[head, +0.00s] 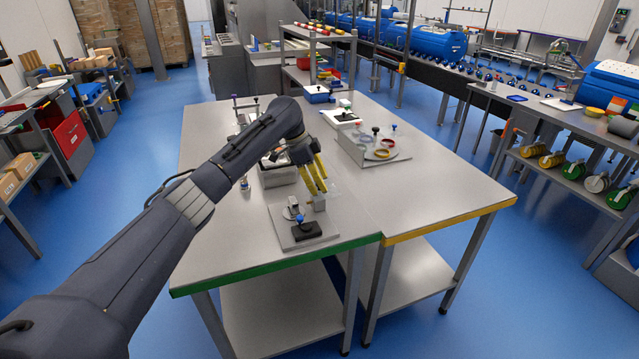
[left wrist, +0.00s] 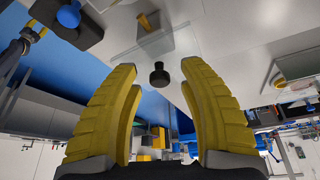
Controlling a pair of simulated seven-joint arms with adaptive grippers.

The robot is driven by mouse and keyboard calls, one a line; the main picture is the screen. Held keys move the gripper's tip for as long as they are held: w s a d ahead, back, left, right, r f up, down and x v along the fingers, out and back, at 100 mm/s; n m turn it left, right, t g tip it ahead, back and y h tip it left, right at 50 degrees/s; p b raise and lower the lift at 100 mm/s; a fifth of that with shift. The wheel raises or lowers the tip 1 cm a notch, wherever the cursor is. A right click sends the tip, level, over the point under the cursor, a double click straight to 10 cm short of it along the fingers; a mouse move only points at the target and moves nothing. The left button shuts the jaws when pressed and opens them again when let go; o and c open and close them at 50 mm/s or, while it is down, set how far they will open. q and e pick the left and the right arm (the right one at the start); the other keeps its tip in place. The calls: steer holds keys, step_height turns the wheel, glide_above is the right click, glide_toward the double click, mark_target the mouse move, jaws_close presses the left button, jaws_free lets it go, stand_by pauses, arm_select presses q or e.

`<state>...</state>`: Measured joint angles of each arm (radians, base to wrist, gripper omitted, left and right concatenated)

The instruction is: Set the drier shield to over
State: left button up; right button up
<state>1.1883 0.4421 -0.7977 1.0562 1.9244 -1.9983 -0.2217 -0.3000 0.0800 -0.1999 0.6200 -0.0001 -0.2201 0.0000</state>
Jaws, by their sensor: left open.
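My left gripper (head: 316,180) reaches down over the near left table, yellow fingers apart and empty. It stands above a grey base plate (head: 283,237) that carries a small grey block (head: 319,204) and a black block with a blue knob (head: 300,219). A faint clear panel (head: 334,187), which may be the drier shield, shows beside the fingers; its edges and tilt are hard to tell. In the left wrist view the open fingers (left wrist: 158,80) have a black knob (left wrist: 159,77) in the gap between them; I cannot tell whether they touch it. My right gripper is not in view.
A grey tray (head: 280,177) lies behind the gripper. A plate with coloured rings (head: 383,154) stands on the yellow-edged table (head: 440,205) to the right. A blue bin (head: 318,95) is at the back. The near table corner and the right table's front are clear.

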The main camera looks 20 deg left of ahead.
arm_select(q)
steer(key=shift+d+f, duration=0.1)
steer(key=shift+c, duration=0.3)
jaws_close()
stand_by(0.4)
